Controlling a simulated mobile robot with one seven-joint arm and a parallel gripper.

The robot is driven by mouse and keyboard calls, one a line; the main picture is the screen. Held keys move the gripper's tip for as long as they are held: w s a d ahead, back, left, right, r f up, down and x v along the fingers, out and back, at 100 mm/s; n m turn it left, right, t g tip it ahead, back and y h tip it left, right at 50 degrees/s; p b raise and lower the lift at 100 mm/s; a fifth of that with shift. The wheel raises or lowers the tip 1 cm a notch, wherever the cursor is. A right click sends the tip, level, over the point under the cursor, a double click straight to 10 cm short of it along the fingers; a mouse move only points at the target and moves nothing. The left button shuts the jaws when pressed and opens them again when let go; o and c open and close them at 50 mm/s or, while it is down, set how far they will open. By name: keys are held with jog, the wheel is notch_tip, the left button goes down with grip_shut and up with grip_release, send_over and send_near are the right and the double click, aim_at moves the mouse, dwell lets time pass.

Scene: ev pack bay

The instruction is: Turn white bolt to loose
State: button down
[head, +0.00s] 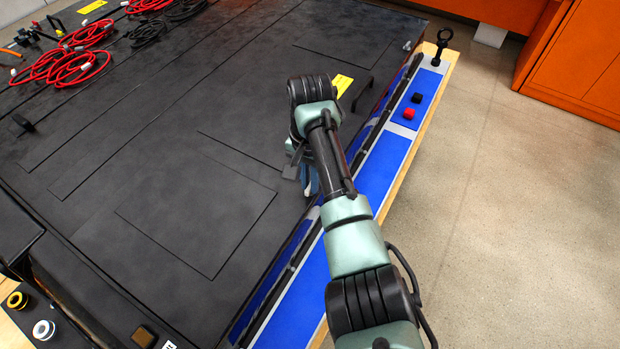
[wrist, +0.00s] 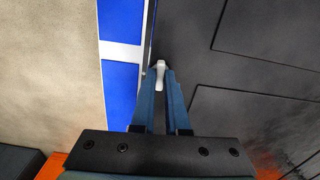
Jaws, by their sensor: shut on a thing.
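The white bolt (wrist: 160,70) shows in the wrist view as a small pale piece between my fingertips, at the edge of the black pack lid. My gripper (wrist: 160,80) is shut on it, with its two blue fingers close together. In the head view my gripper (head: 312,184) is low at the right edge of the pack, mostly behind my arm. How far the bolt is turned cannot be told.
The black pack lid (head: 150,150) fills the left side. A blue strip (head: 388,150) runs along its edge, with red and black small blocks (head: 409,113) and a black eyebolt (head: 443,38). Red cables (head: 65,67) lie far left. Orange cabinets (head: 580,60) stand beyond clear floor.

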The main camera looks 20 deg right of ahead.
jog(key=n+p, duration=0.1)
jog(key=n, duration=0.3)
jog(key=shift+r+n, duration=0.1)
jog(key=shift+n, duration=0.2)
jog(key=n, duration=0.4)
jog(key=shift+n, duration=0.3)
jog(key=n, duration=0.4)
jog(key=shift+p, duration=0.4)
jog(key=shift+w+n, duration=0.1)
jog(key=shift+n, duration=1.9)
jog(key=c, duration=0.9)
grip_release()
jog(key=shift+r+p, duration=0.65)
jog(key=shift+r, duration=5.8)
